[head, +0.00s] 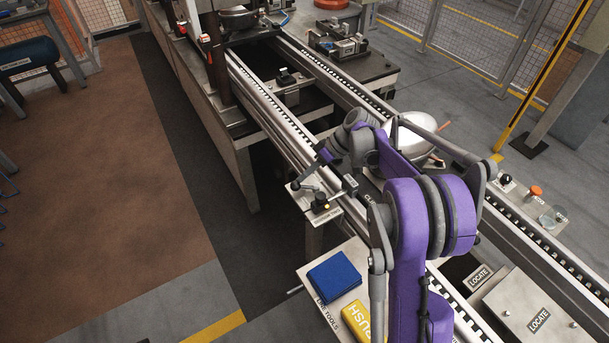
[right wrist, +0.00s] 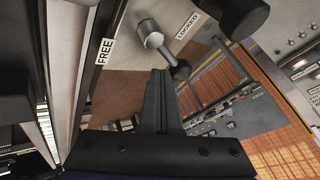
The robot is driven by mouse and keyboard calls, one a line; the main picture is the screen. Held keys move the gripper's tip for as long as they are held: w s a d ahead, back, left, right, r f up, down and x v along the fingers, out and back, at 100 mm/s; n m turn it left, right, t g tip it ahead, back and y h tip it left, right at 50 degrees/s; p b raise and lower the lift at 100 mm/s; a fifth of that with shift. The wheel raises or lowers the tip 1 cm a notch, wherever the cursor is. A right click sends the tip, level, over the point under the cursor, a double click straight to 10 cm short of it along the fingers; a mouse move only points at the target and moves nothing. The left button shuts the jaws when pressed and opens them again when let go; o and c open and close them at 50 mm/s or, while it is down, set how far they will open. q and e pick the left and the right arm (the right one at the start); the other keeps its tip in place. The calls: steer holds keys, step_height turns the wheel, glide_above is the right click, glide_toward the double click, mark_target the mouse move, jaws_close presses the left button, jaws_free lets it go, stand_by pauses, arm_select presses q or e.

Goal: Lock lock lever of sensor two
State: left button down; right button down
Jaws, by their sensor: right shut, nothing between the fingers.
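My right gripper (head: 309,168) hangs by the small sensor plate (head: 338,208) on the near side of the conveyor. In the right wrist view its fingers (right wrist: 161,80) are shut with nothing between them. The lock lever (right wrist: 164,50) there has a silver round hub and a rod ending in a dark knob. The knob is close to the fingertips; I cannot tell whether they touch. A FREE label (right wrist: 104,51) is left of the lever and a LOCKED label (right wrist: 187,26) is to its upper right. The rod points away from both labels. My left gripper is not in view.
A dark rounded part (right wrist: 240,14) shows beside the LOCKED label. A tool shelf with a blue cloth (head: 334,276) and a yellow item (head: 358,321) is below the plate. A silver domed compressor (head: 410,136) sits on the conveyor behind my arm.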

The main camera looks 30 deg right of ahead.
steer(key=v, duration=1)
steer(key=shift+s+d+r, duration=0.15)
steer(key=shift+d+r, duration=0.05)
steer(key=shift+r, duration=0.05)
